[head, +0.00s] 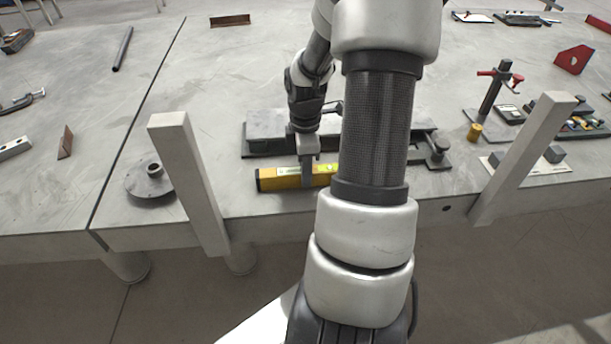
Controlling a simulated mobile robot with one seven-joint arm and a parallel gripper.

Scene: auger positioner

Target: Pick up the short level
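The short level (284,180) is a yellow bar with a black end cap. It lies near the front edge of the grey table, in front of a dark metal fixture. My gripper (306,178) points down at the level, with a finger showing across its front face. My arm hides the level's right part, and the far finger is hidden. I cannot tell whether the fingers are closed on the level or whether it is lifted.
The dark fixture (262,138) lies right behind the level. Two upright grey posts, left (188,180) and right (525,155), stand at the table's front edge. A round flanged disc (150,183) lies left. A clamp stand (492,88) and yellow cylinder (474,132) are right.

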